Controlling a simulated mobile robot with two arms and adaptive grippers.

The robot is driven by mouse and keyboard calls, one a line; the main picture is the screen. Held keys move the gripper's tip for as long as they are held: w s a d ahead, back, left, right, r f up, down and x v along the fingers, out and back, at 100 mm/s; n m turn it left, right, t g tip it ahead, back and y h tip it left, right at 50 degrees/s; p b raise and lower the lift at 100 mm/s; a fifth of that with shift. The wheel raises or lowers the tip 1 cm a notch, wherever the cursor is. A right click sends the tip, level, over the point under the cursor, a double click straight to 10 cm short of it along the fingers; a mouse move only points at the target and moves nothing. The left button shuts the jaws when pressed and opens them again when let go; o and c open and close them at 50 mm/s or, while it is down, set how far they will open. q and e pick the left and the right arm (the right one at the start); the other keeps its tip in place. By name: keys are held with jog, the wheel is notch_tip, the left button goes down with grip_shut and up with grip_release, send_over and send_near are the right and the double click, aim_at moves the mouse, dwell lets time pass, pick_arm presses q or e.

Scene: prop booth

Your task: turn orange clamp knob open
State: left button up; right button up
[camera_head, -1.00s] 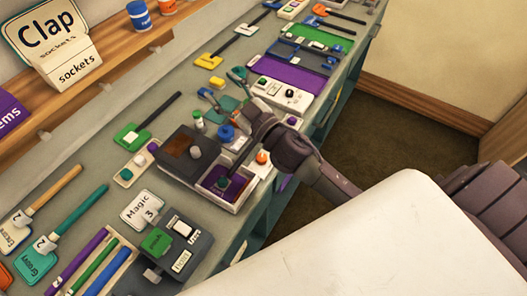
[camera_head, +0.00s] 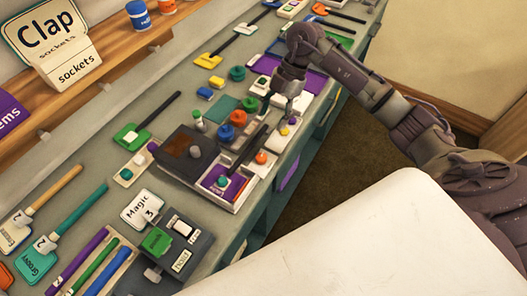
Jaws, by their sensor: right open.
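An orange knob (camera_head: 261,157) sits on a small white block near the counter's front edge, beside a dark bar. Another orange round piece (camera_head: 239,117) stands farther back, in a row with a blue one; I cannot tell from the picture which is the clamp knob. My right gripper (camera_head: 278,110) points down with its fingers apart, empty, above the white panel to the right of the round pieces. It is farther along the counter than the orange knob and apart from it. My left gripper is not in view.
A dark box (camera_head: 188,153) and a purple-faced tray (camera_head: 240,190) stand in front of the round pieces. A grey switch unit (camera_head: 175,240) is nearer. A purple panel (camera_head: 316,82) lies behind my right gripper. The counter's front edge drops to the floor.

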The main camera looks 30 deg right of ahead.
jog(key=d, duration=0.1)
jog(key=p, duration=0.4)
send_near(262, 156)
jog(key=shift+h, duration=0.3)
jog(key=x, duration=0.7)
jog(key=shift+a+f, duration=0.1)
jog(key=shift+a, duration=0.25)
jog(key=shift+s+a+f, duration=0.1)
jog(key=shift+a+f, duration=0.1)
jog(key=shift+f, duration=0.45)
grip_shut()
